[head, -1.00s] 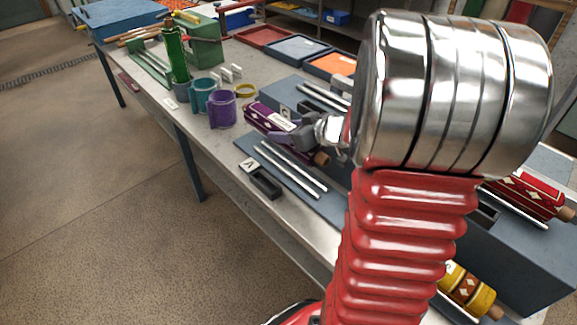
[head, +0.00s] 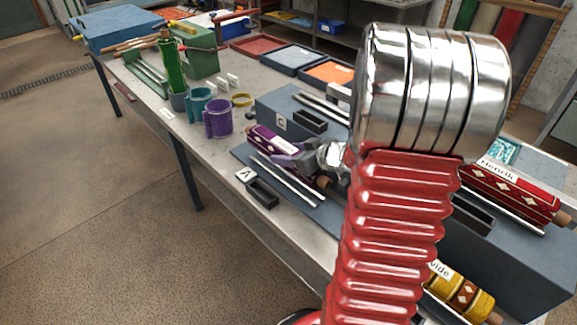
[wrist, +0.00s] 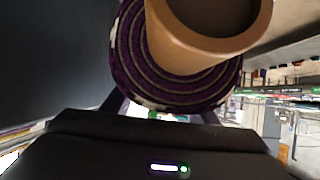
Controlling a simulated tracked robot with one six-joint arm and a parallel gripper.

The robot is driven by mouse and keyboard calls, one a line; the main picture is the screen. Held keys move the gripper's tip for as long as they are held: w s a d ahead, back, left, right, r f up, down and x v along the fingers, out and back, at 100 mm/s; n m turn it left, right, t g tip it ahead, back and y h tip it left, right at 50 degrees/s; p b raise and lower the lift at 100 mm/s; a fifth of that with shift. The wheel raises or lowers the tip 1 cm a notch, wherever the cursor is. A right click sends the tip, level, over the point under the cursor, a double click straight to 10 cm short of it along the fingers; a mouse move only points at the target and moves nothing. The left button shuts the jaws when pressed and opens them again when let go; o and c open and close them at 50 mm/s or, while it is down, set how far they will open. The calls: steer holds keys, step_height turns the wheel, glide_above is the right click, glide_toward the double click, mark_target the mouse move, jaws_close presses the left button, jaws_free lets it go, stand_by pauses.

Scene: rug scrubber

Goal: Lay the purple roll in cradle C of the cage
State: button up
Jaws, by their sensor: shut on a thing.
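The purple roll (head: 262,137), with a white label and a bare wooden end, is held in my gripper (head: 292,157), above and behind the rods of cradle A. In the wrist view the roll (wrist: 130,65) shows end-on, with purple spiral layers around a wooden core. Cradle C (head: 310,121) is on the raised blue-grey step of the cage (head: 270,104), behind the roll, with a black end block, silver rods and a C plate (head: 281,122). It looks empty where visible; my wrist hides its right part. The roll is apart from cradle C.
Cradle A (head: 262,192) is empty in front. A red roll (head: 515,200) rests on the right and a yellow roll (head: 465,290) lies at lower right. Purple (head: 218,120) and teal (head: 198,107) cups and a green roll (head: 168,62) stand left of the cage.

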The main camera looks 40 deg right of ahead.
mark_target(321, 171)
steer(key=shift+f, duration=0.4)
steer(key=shift+f, duration=1.9)
steer(key=shift+f, duration=0.2)
steer(key=o, duration=1.6)
steer(key=shift+o, duration=0.2)
steer(key=shift+s, duration=0.1)
steer(key=v, duration=1.3)
steer(key=shift+s+d, duration=0.2)
steer(key=shift+s, duration=0.2)
